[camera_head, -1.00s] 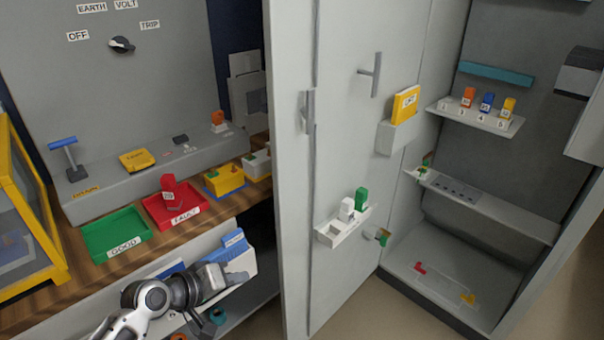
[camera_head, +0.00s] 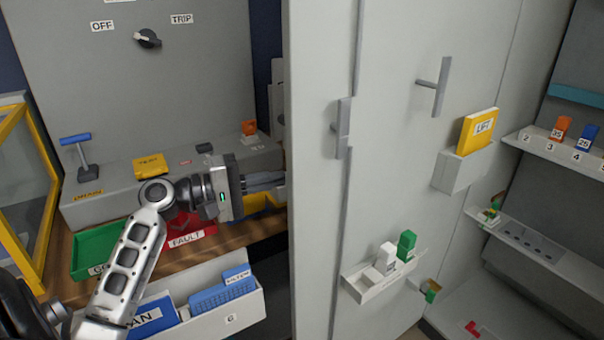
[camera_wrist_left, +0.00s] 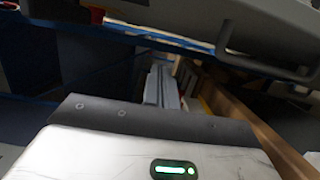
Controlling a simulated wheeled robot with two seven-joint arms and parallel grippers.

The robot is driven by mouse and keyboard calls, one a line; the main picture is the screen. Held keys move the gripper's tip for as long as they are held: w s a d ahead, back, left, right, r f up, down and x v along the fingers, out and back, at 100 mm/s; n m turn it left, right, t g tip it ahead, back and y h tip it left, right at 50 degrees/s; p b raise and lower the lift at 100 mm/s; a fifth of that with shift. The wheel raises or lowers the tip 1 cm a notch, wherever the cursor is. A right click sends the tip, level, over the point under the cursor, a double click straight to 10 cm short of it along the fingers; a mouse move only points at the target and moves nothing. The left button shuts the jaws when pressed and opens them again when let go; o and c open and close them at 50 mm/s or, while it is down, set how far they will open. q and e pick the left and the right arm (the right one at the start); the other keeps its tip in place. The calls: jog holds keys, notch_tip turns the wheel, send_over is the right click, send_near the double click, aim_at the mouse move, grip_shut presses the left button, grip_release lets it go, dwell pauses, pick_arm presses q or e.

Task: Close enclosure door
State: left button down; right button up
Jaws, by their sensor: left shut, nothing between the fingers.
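The enclosure door (camera_head: 385,170) is a large light-grey panel that stands open in the head view. A T-shaped handle (camera_head: 437,86) and a grey latch handle (camera_head: 342,128) stick out from its inner face. My left gripper (camera_head: 280,179) is to the left of the door's left edge, over the workbench, with its fingers shut and empty. The fingers also show in the left wrist view (camera_wrist_left: 161,88). In the head view the fingertips end close to the door's edge; I cannot tell whether they touch it. My right gripper is out of view.
The door carries a yellow booklet (camera_head: 477,131) in a pocket and a small tray (camera_head: 383,279) of blocks. The enclosure's shelves (camera_head: 560,150) are at right. A green tray (camera_head: 95,252), a red tray (camera_head: 190,243) and a yellow-framed case (camera_head: 40,185) sit on the bench at left.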

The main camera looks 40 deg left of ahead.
aim_at(328, 182)
pick_arm(q)
jog(key=shift+w+d+p, duration=0.4)
jog(key=shift+w+d, duration=0.5)
jog(key=shift+d, duration=0.55)
jog(key=shift+w+d+p, duration=0.4)
jog(key=shift+w+d, duration=0.45)
jog(key=shift+d, duration=0.65)
jog(key=shift+w+d+p, duration=0.4)
jog(key=shift+w+d, duration=0.5)
jog(key=shift+d, duration=0.55)
jog(key=shift+d, duration=0.1)
